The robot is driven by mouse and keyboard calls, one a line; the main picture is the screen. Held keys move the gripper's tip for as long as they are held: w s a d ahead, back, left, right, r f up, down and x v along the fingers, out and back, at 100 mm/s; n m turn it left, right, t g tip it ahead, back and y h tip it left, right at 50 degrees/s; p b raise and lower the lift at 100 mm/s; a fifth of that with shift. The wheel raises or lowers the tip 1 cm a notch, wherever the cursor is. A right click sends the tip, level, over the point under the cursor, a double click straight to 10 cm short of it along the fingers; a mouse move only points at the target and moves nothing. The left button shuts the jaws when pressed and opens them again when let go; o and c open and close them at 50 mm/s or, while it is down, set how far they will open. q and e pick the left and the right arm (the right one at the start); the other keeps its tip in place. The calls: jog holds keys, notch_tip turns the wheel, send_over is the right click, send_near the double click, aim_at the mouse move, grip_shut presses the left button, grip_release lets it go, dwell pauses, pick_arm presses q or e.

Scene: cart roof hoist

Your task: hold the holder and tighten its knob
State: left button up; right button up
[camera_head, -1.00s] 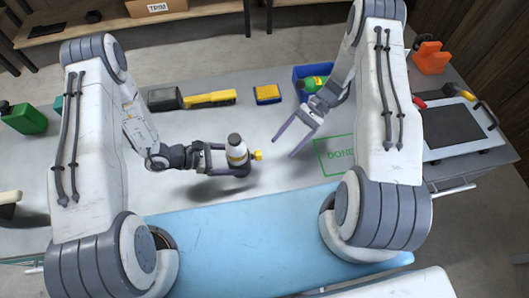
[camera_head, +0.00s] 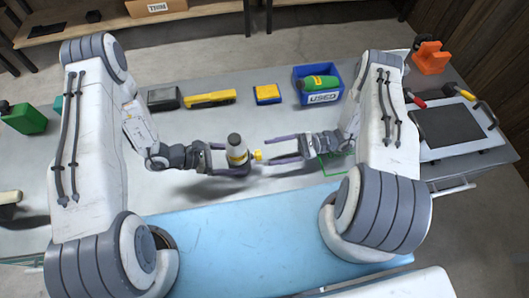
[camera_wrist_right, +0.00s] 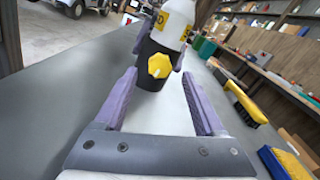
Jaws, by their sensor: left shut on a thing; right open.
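The holder (camera_head: 238,166) is a dark cup with a white and yellow bottle (camera_head: 237,151) in it, upright near the middle of the table. My left gripper (camera_head: 230,160) is shut on the holder from the left. The yellow knob (camera_head: 257,155) sticks out of the holder's right side. My right gripper (camera_head: 268,150) is open and points left at the knob, its fingertips close to either side of it. In the right wrist view the knob (camera_wrist_right: 159,66) faces the camera, between and just beyond the open fingers.
A blue bin (camera_head: 322,97) marked USED holds a green item. A yellow-black brush (camera_head: 210,98), a dark box (camera_head: 163,98) and a yellow-blue sponge (camera_head: 267,94) lie along the back. A green outline (camera_head: 338,166) lies under my right gripper. A dark-topped plate (camera_head: 448,128) is at right.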

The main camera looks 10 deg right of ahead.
aim_at(257, 155)
jog(key=shift+a, duration=1.85)
grip_shut()
